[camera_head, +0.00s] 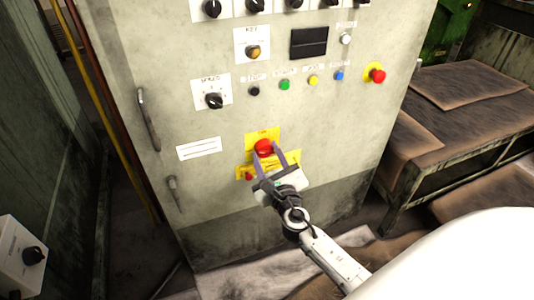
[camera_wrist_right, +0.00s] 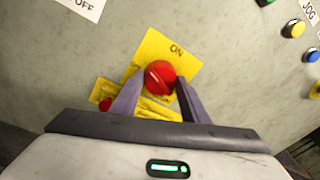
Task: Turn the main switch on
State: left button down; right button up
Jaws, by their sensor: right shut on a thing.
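The main switch is a red knob (camera_head: 264,146) on a yellow plate (camera_head: 262,133), low on the front of the grey cabinet. The red knob also shows in the right wrist view (camera_wrist_right: 160,74), on the yellow plate (camera_wrist_right: 180,48) with "ON" printed near its upper edge. My right gripper (camera_head: 268,152) reaches up from the lower right, its two fingers on either side of the knob. In the right wrist view my right gripper (camera_wrist_right: 158,84) is shut on the knob, which partly covers the plate. The lower part of the plate is hidden by the fingers. My left gripper is out of view.
The cabinet (camera_head: 220,130) carries a black selector (camera_head: 214,101), a key switch (camera_head: 253,51), small coloured buttons and a red emergency button (camera_head: 377,76). A door handle (camera_head: 148,120) sticks out at the left. A worn bench (camera_head: 470,95) stands at right. A small red part (camera_wrist_right: 105,104) sits beside the plate.

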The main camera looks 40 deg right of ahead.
jog(key=m, duration=0.3)
jog(key=shift+r+m, duration=0.1)
jog(key=shift+m, duration=0.2)
jog(key=m, duration=0.3)
jog(key=shift+y+p, duration=0.3)
jog(key=shift+y, duration=0.1)
jog(key=m+y, duration=0.1)
jog(key=m, duration=0.5)
jog(key=shift+d, duration=0.1)
jog(key=o, duration=1.1)
jog(key=shift+c, duration=0.2)
jog(key=shift+s, duration=0.1)
jog(key=v, duration=1)
jog(key=shift+r, duration=0.2)
